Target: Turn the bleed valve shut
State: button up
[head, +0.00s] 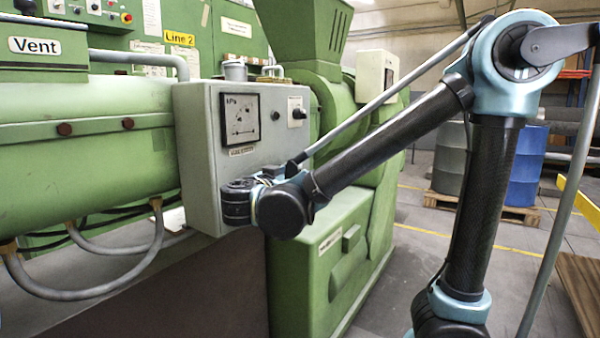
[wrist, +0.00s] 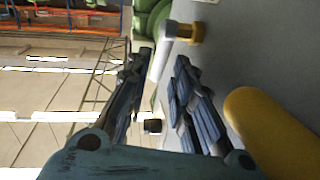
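My gripper (wrist: 162,62) is open in the wrist view, its two dark, ribbed fingers apart. A small brass fitting with a pale lever (wrist: 160,52), which looks like the bleed valve, stands just beyond the fingertips. The lever's near end shows in the gap between them, with no clear grip on it. In the head view my arm's end is in front of the lower right of a grey box (head: 205,215) with a kPa gauge (head: 240,119); the fingers are not clear there. A small brass fitting (head: 273,71) shows on the box's top; I cannot tell whether it is the same one.
A yellow rounded cylinder (wrist: 270,132) is close on the right in the wrist view, beside a grey surface (wrist: 235,60). The box also carries a small switch (head: 297,111). Green machine housing (head: 85,160) and hanging hoses (head: 95,293) are at left.

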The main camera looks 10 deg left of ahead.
jog(key=shift+x, duration=2.8)
jog(key=shift+c, duration=0.4)
grip_shut()
